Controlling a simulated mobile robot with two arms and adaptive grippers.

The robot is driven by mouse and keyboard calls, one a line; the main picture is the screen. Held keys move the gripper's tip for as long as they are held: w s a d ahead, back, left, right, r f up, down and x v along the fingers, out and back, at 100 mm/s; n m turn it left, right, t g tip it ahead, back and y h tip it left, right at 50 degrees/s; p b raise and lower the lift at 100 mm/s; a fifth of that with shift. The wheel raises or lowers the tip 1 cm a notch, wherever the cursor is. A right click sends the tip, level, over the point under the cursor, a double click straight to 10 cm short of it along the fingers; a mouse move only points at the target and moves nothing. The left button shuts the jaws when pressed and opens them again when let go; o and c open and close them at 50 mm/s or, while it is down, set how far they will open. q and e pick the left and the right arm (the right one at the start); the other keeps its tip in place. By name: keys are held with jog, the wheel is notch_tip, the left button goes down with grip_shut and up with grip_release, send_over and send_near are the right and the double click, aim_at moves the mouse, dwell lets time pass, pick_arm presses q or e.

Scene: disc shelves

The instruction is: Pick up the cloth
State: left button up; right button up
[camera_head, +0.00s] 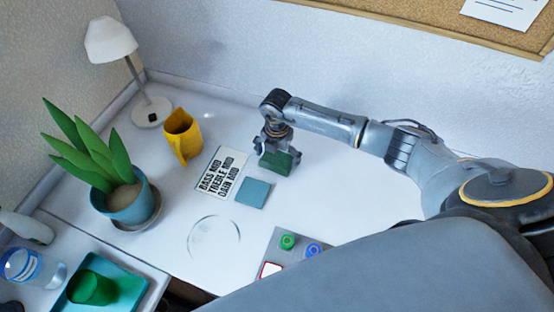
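A flat teal square (254,193), which looks like a folded cloth, lies on the white desk beside a printed card. My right gripper (278,153) points down behind and to the right of it, apart from it. A dark green piece (277,162) sits right at the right gripper's fingertips. I cannot tell if this piece is cloth or a block, or whether the fingers are closed on it. My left gripper is not in view.
A potted plant (128,203) and a white lamp (151,111) stand left. A clear round dish (214,237) and a grey button panel (284,252) are nearer. The desk right of the gripper is clear.

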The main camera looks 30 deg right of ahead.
jog(key=c, duration=0.6)
jog(key=shift+r, duration=0.15)
jog(key=shift+w+r, duration=0.1)
jog(key=shift+r, duration=0.55)
jog(key=s+a+r+b, duration=0.2)
jog(key=s+a+r, duration=0.5)
jog(key=s+r, duration=0.4)
jog(key=shift+s+a+r, duration=0.15)
jog(key=shift+s+r, duration=0.1)
jog(key=shift+s, duration=0.35)
jog(key=o, duration=0.4)
jog(key=c, duration=0.3)
